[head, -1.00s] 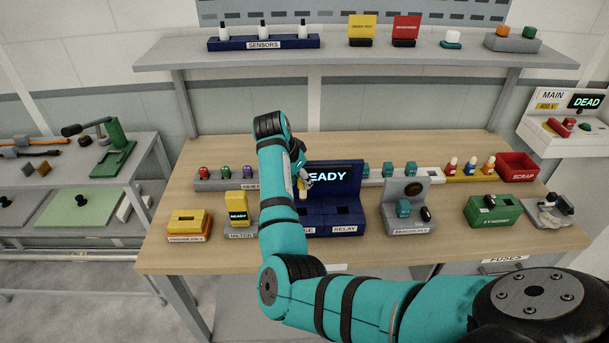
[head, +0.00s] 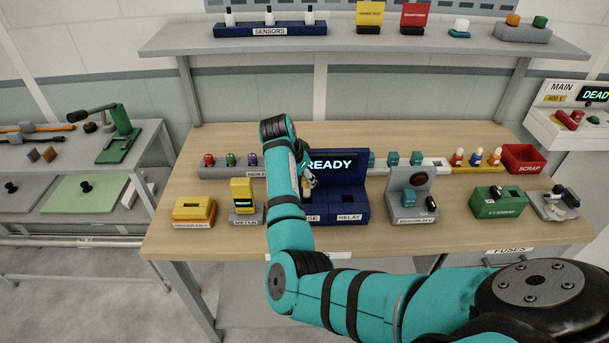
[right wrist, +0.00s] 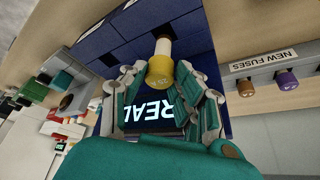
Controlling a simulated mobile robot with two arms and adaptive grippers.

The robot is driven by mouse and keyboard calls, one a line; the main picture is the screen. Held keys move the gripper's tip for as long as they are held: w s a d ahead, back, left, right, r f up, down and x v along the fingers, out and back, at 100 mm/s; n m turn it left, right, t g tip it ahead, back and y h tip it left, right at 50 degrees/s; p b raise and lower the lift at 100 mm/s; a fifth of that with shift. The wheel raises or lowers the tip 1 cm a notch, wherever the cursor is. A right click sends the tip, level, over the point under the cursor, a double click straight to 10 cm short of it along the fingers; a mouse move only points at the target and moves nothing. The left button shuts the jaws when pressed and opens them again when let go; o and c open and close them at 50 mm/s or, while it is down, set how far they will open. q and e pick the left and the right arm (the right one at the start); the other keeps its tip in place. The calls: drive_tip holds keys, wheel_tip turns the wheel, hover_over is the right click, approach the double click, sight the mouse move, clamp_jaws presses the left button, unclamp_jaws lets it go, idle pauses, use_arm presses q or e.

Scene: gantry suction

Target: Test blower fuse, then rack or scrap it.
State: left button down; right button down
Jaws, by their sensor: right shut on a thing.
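My right gripper (head: 307,183) is at the left part of the blue tester (head: 349,199), whose screen reads READY. In the right wrist view the gripper (right wrist: 161,80) is shut on a fuse with a yellow cap (right wrist: 160,70) and a white body, which points at the blue tester face. I cannot tell whether its end sits in the slot. My arm hides part of the tester's left side. A red scrap bin (head: 522,158) stands at the bench's right. The new fuses rack (head: 218,172) holds coloured fuses at the left. My left gripper is not in view.
A yellow meter (head: 243,195) and a yellow block (head: 194,210) stand left of my arm. Several fuses stand in a rail (head: 462,169) beside the scrap bin. A grey holder (head: 410,212) and a green box (head: 497,204) stand to the right. A shelf (head: 370,43) spans above.

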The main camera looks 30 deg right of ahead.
sight(305, 190)
drive_tip(key=shift+f+b, duration=1.2)
drive_tip(key=shift+f, duration=1.2)
drive_tip(key=c, duration=0.9)
unclamp_jaws()
drive_tip(key=shift+a+r, duration=0.1)
drive_tip(key=shift+r, duration=0.15)
drive_tip(key=v, duration=0.7)
drive_tip(key=shift+s, duration=0.1)
